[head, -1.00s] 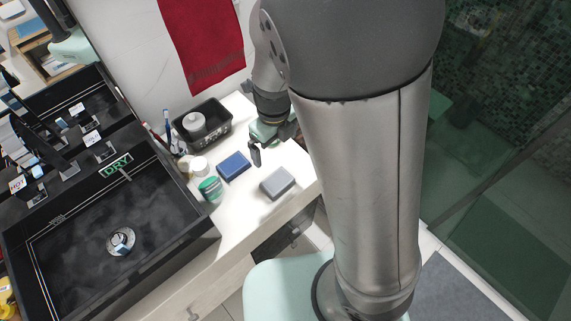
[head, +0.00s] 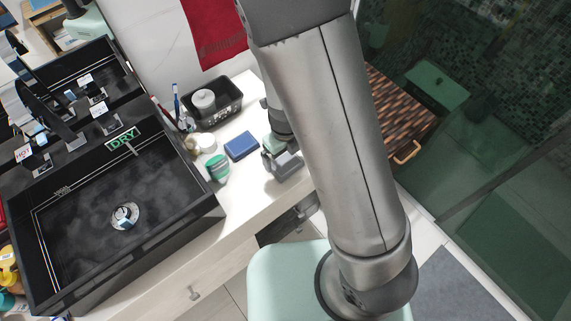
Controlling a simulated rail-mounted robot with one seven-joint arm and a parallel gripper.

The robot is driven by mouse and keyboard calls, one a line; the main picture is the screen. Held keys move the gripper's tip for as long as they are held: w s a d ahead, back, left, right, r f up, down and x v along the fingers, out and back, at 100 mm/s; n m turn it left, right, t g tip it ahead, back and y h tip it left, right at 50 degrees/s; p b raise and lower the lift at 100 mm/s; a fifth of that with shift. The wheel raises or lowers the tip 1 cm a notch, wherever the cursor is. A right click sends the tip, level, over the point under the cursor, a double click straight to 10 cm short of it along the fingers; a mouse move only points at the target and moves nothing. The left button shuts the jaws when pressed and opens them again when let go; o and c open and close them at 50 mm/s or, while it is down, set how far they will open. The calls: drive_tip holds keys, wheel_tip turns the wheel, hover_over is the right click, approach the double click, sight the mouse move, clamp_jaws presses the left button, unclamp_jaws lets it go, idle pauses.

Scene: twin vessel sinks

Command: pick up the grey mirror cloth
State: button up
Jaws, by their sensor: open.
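The grey mirror cloth (head: 287,168) is a folded grey block on the white counter, right of a blue folded cloth (head: 241,146). My gripper (head: 281,164) is open and down at the grey cloth, with a finger showing at its left side. My gripper and arm cover part of the cloth. I cannot tell whether the fingers touch it or where the far finger is.
A black tray (head: 214,106) with a round grey item is behind. The black sink (head: 90,220) lies left. The counter's front edge is close to the grey cloth.

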sight(285, 163)
wheel_tip(285, 163, down, 4)
drive_tip(key=shift+s+r, duration=0.1)
drive_tip(key=c, duration=0.8)
drive_tip(key=shift+c, duration=0.2)
wheel_tip(285, 163, up, 10)
drive_tip(key=p, duration=0.1)
drive_tip(key=shift+p, duration=0.3)
drive_tip(key=o, duration=0.4)
drive_tip(key=c, duration=0.3)
